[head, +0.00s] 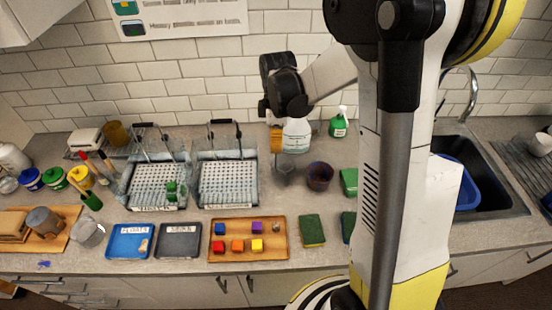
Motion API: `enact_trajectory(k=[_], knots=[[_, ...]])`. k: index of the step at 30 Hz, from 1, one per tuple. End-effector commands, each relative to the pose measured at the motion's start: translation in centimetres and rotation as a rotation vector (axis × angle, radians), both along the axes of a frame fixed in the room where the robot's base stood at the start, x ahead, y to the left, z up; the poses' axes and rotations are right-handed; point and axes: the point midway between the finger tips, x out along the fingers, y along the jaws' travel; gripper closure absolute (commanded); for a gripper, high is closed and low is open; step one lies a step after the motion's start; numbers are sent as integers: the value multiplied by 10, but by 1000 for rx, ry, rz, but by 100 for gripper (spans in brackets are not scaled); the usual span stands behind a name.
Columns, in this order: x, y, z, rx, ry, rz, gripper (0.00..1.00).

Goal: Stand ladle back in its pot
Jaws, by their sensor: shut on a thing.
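My gripper (275,122) is at the back of the counter, in front of the tiled wall, pointing down. It is shut on a yellow-brown upright piece, which looks like the handle of the ladle (276,140). A small grey, see-through shape (283,174) is below it; I cannot tell whether this is the ladle's bowl or a separate vessel. A dark round pot (320,178) stands just to the right, apart from the gripper. A yellow pot (81,178) with upright utensils stands far left. I cannot tell which pot is the ladle's.
A white bottle (297,137) stands close behind the gripper, a green spray bottle (339,124) to its right. Two wire racks (228,184) stand left. A wooden tray (247,256) with coloured blocks, a blue tray (129,241) and a dark tray (178,241) lie in front.

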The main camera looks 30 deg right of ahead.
Motion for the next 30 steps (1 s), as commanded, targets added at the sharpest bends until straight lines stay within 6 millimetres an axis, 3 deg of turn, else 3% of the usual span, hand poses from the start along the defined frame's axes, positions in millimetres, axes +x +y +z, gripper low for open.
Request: enact_trajectory(k=[7, 19, 21, 22, 30], knots=[[0, 0, -41, 0, 0, 0, 100], [0, 0, -45, 0, 0, 0, 100], [0, 0, -45, 0, 0, 0, 75], [0, 0, -44, 0, 0, 0, 70], [0, 0, -44, 0, 0, 0, 70]])
